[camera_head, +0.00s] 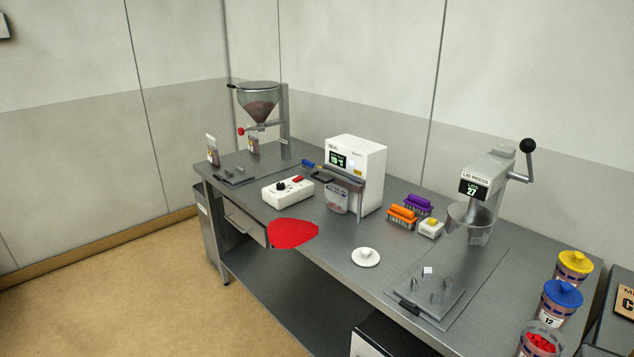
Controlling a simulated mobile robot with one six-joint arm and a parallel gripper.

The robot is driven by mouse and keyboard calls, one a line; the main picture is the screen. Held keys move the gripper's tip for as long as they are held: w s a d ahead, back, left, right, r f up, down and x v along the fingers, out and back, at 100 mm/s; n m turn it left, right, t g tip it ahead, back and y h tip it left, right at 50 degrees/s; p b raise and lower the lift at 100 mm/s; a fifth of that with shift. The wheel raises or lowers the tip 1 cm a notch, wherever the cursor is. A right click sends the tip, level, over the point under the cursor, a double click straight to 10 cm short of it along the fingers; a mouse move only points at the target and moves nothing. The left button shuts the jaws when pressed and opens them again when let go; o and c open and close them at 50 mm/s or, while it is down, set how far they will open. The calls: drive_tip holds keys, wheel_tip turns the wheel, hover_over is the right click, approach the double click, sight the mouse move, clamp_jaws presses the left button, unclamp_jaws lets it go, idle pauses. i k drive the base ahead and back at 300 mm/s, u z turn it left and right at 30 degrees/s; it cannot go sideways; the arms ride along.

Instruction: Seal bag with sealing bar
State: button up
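The white sealing machine (368,165) stands at the middle of the steel bench, with a small lit display on its front. A grey sealing bar (345,178) runs across its front, with a blue-tipped lever (309,163) sticking out to the left. A pale see-through bag (337,199) is at the machine's front, below the bar. I cannot tell whether the bar touches it. Two more small bags stand at the left: one bag (212,150) near the bench's end, one bag (253,145) under the hopper. My gripper is not in view.
A hopper (259,104) stands at the back left. A white control box (287,190) and a flat red shape (293,233) are near the front edge. A white lid (366,257), brushes (402,216), the lid press (485,190) and jars (560,300) are to the right.

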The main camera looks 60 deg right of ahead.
sight(331, 177)
drive_tip(key=z, duration=0.05)
drive_tip(key=i, duration=0.9)
drive_tip(key=u, duration=0.05)
